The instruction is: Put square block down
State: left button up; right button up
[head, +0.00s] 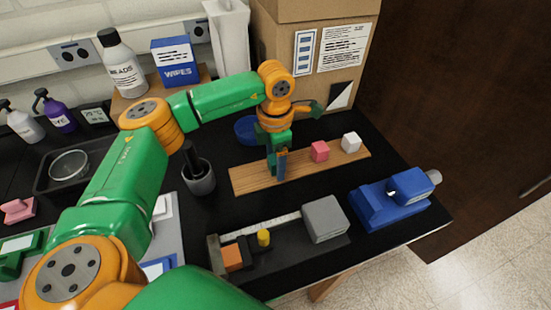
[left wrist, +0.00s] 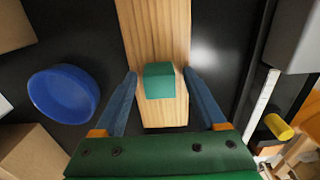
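A teal square block (left wrist: 159,80) appears to rest on a wooden board (left wrist: 150,28), between my left fingers in the left wrist view. My left gripper (left wrist: 165,101) is open, with wood showing on both sides of the block and neither finger touching it. In the head view my left gripper (head: 277,178) points down over the left half of the board (head: 247,179), and the teal block is mostly or wholly hidden by the fingers. A pink block (head: 320,151) and a white block (head: 351,142) stand farther right on the board. My right gripper is not in view.
A blue bowl (head: 247,129) sits behind the board. A dark cup (head: 198,177) stands to its left. A grey block-shaped box (head: 324,219), a yellow cylinder (head: 264,238) and a blue device (head: 391,203) lie in front. A cardboard box (head: 326,75) stands at the back.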

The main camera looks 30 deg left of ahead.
aim_at(275, 159)
pick_arm(q)
jog(key=shift+r, duration=0.5)
notch_tip(275, 159, up, 11)
jog(key=b, duration=0.1)
jog(key=shift+r, duration=0.2)
jog(key=shift+f, duration=0.1)
